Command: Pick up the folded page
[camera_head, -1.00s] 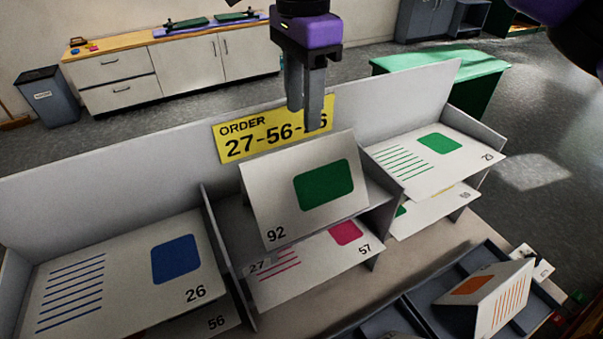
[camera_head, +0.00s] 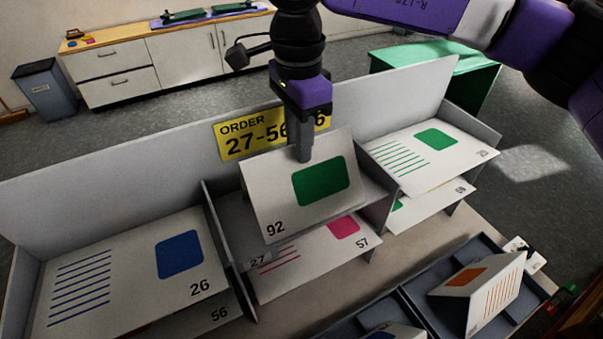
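A white page numbered 92 with a green block (camera_head: 259,205) leans steeply, like one face of a folded page, on top of the middle compartment of the grey rack. Its back side is hidden. My gripper (camera_head: 303,150) points down at its upper edge. One finger overlaps the front of the page near the top; the other finger is hidden, so I cannot see whether the gripper is open or shut. A second page, clearly folded like a tent, with an orange block and orange lines (camera_head: 478,290), stands in a dark tray at the lower right.
The rack (camera_head: 100,210) also holds page 26 (camera_head: 120,275) at left, page 57 (camera_head: 315,258) below 92, and green-marked pages (camera_head: 430,160) at right. A yellow order sign (camera_head: 235,142) is on its back wall. Dark trays (camera_head: 420,300) stand in front.

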